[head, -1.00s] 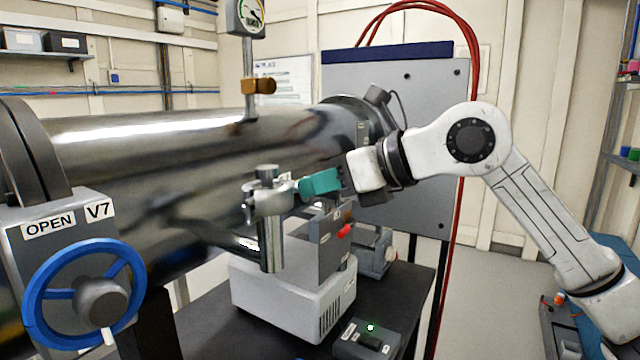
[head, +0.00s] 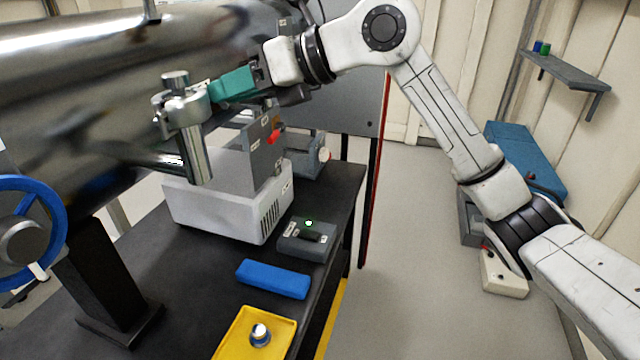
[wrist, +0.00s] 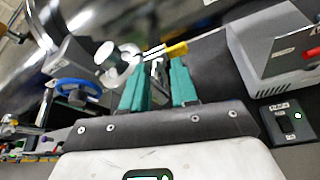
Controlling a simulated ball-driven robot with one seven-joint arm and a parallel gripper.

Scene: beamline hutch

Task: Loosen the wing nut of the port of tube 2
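The port (head: 190,135) is a vertical metal pipe stub with a clamp (head: 183,108) around it, beside the large shiny tube (head: 70,75) in the head view. I cannot read a tube number. The wing nut is too small to make out surely. My gripper (head: 213,91) has teal fingers and reaches the clamp's right side; I cannot tell whether it touches. In the wrist view my gripper (wrist: 158,65) has its two fingers apart, with a gap between them. A round pale metal end (wrist: 105,53) shows left of the fingertips.
Below is a black table with a grey pump-like unit (head: 215,200), a small control box (head: 306,240), a blue block (head: 273,279) and a yellow tray (head: 232,338) holding a silver knob (head: 260,334). A blue handwheel (head: 48,185) stands left.

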